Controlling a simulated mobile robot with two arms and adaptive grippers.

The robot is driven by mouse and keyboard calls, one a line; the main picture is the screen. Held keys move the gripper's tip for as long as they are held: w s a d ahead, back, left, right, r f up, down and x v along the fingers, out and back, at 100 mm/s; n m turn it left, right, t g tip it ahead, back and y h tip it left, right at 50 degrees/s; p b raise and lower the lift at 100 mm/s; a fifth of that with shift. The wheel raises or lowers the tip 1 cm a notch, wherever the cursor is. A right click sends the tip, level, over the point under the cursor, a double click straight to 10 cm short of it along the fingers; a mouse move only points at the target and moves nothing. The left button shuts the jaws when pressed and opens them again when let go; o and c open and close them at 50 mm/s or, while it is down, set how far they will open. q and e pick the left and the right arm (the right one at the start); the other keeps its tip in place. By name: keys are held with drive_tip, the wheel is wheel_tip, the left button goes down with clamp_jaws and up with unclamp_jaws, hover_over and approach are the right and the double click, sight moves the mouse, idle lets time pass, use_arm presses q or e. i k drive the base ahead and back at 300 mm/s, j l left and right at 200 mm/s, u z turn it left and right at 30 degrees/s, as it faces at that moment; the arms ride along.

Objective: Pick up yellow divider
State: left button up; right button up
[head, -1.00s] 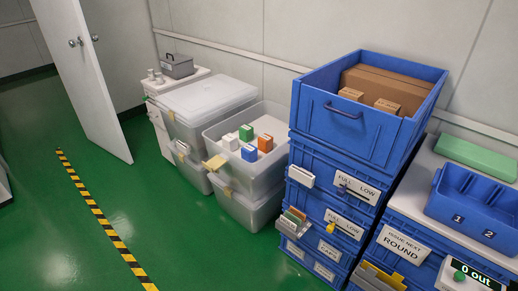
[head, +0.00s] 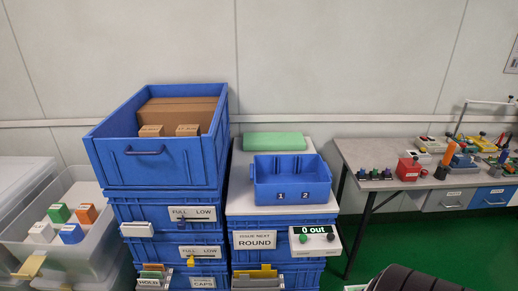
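A yellow divider (head: 257,272) stands upright in a grey holder (head: 258,283) on the front of the blue crate stack, below the ROUND label. Its lower part is hidden by the holder. Neither of my grippers shows in the head view.
A holder marked HOLD (head: 152,284) with coloured cards hangs to the left. A counter reading 0 out (head: 315,238) juts out at the right. An open blue crate (head: 150,160) with cartons tops the left stack. A two-compartment blue bin (head: 291,183) stands above. A workbench (head: 385,158) is further right.

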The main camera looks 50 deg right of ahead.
sight(267, 272)
drive_tip(key=z, duration=1.75)
